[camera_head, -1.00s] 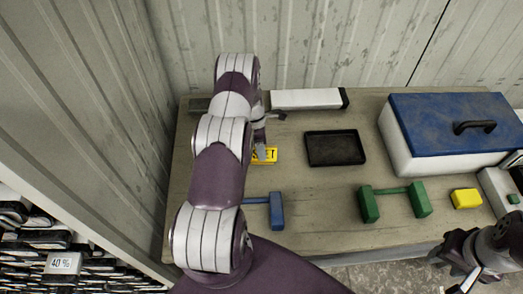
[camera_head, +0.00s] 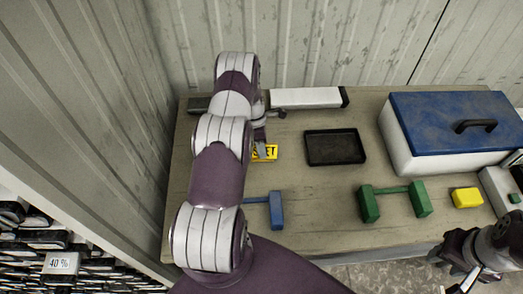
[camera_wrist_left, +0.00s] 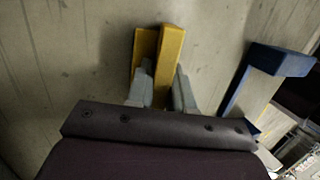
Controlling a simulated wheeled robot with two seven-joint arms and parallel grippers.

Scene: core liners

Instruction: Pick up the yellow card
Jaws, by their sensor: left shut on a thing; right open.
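The yellow card (camera_head: 267,152) with dark lettering shows beside my left gripper (camera_head: 261,146) in the head view, over the left part of the table. In the left wrist view the yellow card (camera_wrist_left: 166,60) stands between the fingers of my left gripper (camera_wrist_left: 162,88), seen nearly edge-on with a second yellow face beside it. The left gripper is shut on it. My arm hides part of the card in the head view. I cannot tell whether the card touches the table. My right gripper (camera_head: 455,277) is open, low at the right, off the table's front edge.
A black tray (camera_head: 335,160) lies right of the card. A blue dumbbell-shaped piece (camera_head: 276,210) is in front, partly hidden. A green one (camera_head: 395,190), a yellow block (camera_head: 466,198) and a blue-lidded box (camera_head: 440,110) stand on the right. A white bar (camera_head: 305,98) lies behind.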

